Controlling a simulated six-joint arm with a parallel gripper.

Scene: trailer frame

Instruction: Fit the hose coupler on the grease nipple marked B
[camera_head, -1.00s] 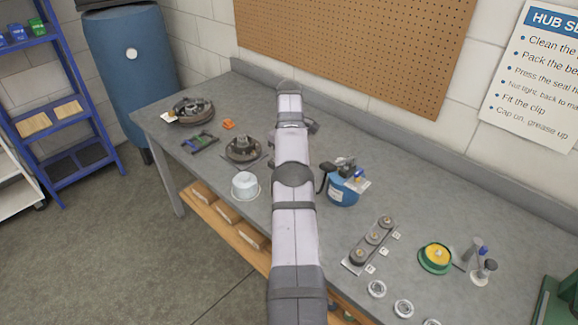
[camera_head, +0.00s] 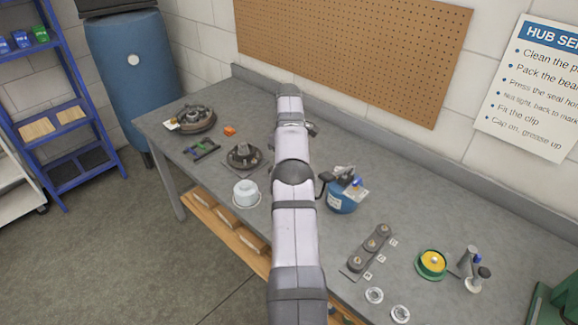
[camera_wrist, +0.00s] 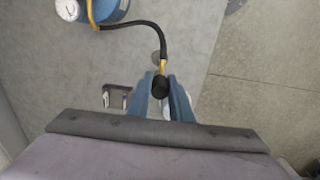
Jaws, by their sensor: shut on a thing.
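My gripper (camera_wrist: 162,84) has two blue fingers, shut on the black hose coupler (camera_wrist: 160,86) in the wrist view. A black hose (camera_wrist: 145,27) with brass-coloured ends curves from the coupler to a blue grease pot (camera_wrist: 111,9) with a white gauge. The pot also stands on the bench in the head view (camera_head: 341,203). A grey bar (camera_head: 354,266) with three round fittings lies to its right, with small white tags beside it. The tag letters are too small to read, so I cannot tell which nipple is B. In the head view my arm hides the gripper and coupler.
A hub on a plate (camera_head: 243,156), a white tub (camera_head: 245,192) and another hub (camera_head: 196,119) are on the bench's left. A green-and-yellow round tin (camera_head: 431,264) and upright grey tools (camera_head: 468,262) stand at the right. Bench between pot and wall is clear.

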